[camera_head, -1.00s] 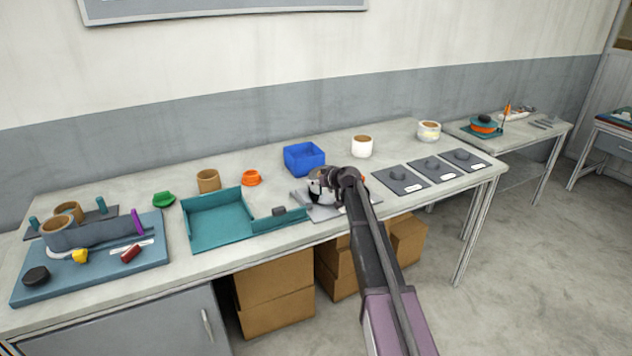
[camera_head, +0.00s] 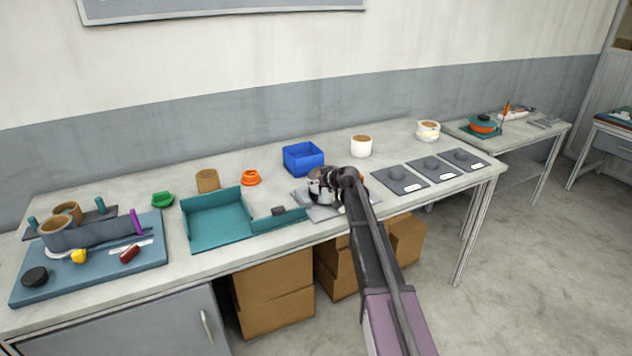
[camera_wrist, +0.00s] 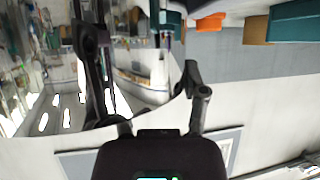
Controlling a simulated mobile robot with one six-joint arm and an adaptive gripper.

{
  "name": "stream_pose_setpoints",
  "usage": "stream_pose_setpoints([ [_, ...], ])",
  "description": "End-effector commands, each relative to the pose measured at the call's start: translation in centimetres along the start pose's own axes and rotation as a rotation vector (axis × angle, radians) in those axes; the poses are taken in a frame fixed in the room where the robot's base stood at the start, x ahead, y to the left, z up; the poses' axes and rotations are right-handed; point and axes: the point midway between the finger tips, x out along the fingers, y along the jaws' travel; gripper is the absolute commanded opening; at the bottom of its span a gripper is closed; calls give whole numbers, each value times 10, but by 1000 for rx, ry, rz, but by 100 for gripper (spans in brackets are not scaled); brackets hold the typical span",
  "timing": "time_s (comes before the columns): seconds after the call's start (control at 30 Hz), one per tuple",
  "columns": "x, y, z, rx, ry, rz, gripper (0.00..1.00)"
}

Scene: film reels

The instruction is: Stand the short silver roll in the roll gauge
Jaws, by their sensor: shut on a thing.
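The short silver roll (camera_head: 317,191) is at the front of the long bench, shiny and mirror-like, over a flat light-grey plate (camera_head: 300,197). This plate seems to be the roll gauge, mostly hidden by the roll and my arm. My gripper (camera_head: 329,179) is shut on the roll from its right side. In the wrist view the roll (camera_wrist: 140,88) fills the left half and reflects the room and my gripper (camera_wrist: 194,92). Whether its base touches the plate, and how exactly it sits there, cannot be told.
A teal tray (camera_head: 188,225) stands to the left, a blue bin (camera_head: 303,168) behind, and a white roll (camera_head: 361,147) behind right. Dark plates with knobs (camera_head: 403,188) lie to the right. A blue board with several parts (camera_head: 95,278) is far left.

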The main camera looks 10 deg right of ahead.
Motion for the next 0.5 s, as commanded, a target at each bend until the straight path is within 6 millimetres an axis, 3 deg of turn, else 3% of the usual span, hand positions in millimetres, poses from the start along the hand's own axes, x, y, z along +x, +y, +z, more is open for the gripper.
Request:
stream_pose_setpoints([
  [0.5,3,0,5,-1,2,1,0],
])
